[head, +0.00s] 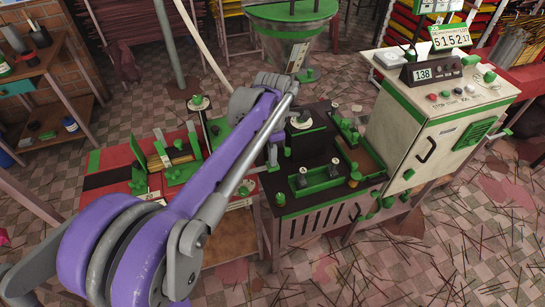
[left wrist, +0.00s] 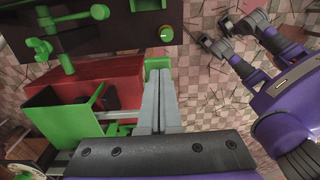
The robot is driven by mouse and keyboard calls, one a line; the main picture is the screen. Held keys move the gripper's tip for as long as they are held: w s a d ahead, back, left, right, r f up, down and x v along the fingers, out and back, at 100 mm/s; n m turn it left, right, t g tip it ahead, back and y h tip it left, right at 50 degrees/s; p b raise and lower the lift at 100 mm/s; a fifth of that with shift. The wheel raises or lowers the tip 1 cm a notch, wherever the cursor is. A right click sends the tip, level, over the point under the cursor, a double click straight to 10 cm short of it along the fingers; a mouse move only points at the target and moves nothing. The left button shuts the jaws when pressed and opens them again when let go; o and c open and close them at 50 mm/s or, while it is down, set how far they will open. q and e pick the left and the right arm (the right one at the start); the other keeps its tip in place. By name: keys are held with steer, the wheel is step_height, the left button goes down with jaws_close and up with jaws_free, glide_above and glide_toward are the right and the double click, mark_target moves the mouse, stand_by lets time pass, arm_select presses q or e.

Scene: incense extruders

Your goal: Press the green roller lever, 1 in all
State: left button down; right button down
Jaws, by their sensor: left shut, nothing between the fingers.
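My left gripper (left wrist: 160,72) is shut and empty, its two grey fingers side by side in the left wrist view. A green block (left wrist: 158,62) shows just past the fingertips; whether they touch it I cannot tell. Green levers with round knobs (left wrist: 66,22) sit on a dark machine top at the upper left. A dark bench top (head: 287,155) there carries several green fittings. Which one is the roller lever I cannot tell for sure. My right gripper cannot be made out.
A white and green control cabinet (head: 440,125) stands at the right of the bench. A red table (head: 105,160) with green fittings lies to the left. A green-rimmed hopper (head: 290,30) stands behind. The tiled floor at the right is strewn with thin sticks.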

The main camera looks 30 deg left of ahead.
mark_target(274, 168)
arm_select(q)
steer(key=shift+f, duration=0.2)
steer(key=f, duration=0.1)
steer(key=f+t+y+b, duration=0.2)
steer(key=shift+s+d+f, duration=0.35)
steer(key=shift+d+f, duration=0.05)
steer(key=shift+f, duration=0.3)
steer(key=shift+s, duration=0.1)
